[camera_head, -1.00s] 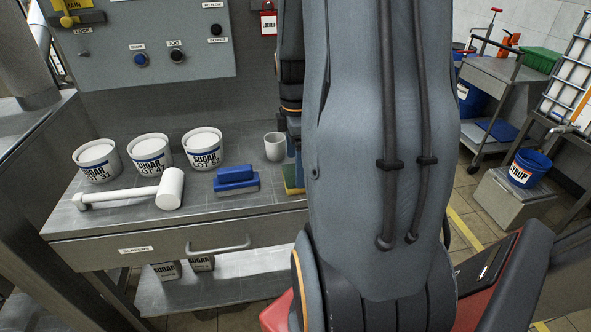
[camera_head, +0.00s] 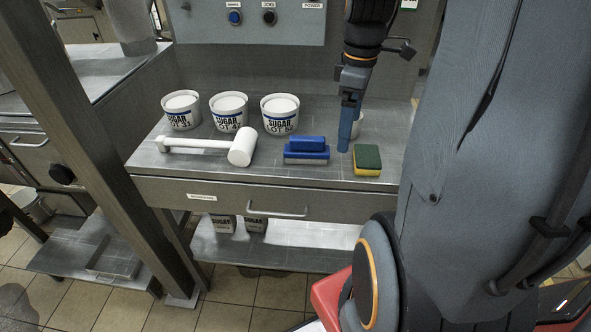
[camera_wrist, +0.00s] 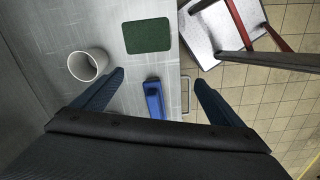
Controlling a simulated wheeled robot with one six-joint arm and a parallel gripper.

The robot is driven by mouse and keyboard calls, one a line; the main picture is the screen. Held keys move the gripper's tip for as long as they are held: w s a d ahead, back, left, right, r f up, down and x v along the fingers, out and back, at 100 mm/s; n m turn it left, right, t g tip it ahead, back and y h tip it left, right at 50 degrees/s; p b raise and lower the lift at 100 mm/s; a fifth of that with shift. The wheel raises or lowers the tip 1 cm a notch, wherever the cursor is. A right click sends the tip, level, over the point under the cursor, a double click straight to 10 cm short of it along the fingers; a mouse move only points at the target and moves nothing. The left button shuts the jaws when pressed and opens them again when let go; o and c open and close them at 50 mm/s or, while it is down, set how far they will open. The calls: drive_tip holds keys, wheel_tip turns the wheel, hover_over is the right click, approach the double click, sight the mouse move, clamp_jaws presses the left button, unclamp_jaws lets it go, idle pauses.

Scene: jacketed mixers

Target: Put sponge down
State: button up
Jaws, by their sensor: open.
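The sponge (camera_head: 367,160), green on top and yellow below, lies flat on the metal bench top (camera_head: 270,169) near its front right. In the wrist view its green top (camera_wrist: 147,36) shows beyond my fingers and apart from them. My gripper (camera_head: 346,146) is above the bench just left of the sponge, pointing down. In the wrist view my gripper (camera_wrist: 158,82) has its two fingers wide apart with nothing held between them. A blue scrubbing block (camera_head: 307,151) lies left of my gripper and shows between the fingers in the wrist view (camera_wrist: 155,100).
A white mug (camera_wrist: 87,65) stands by one finger, mostly hidden behind my gripper in the head view. A drawer handle (camera_head: 277,212) sticks out below the bench edge.

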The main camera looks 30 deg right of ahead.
drive_tip(key=s+a+f+m, duration=0.2)
drive_tip(key=a+f+m, duration=0.1)
drive_tip(key=a, duration=0.6)
drive_tip(key=s+a+f+m, duration=0.2)
drive_tip(key=a+m, duration=0.3)
drive_tip(key=a, duration=0.3)
drive_tip(key=shift+a+f+m+t, duration=0.35)
drive_tip(key=shift+f+m+t, duration=0.05)
drive_tip(key=shift+f, duration=0.35)
drive_tip(key=shift+o, duration=0.5)
drive_tip(key=shift+w, duration=0.1)
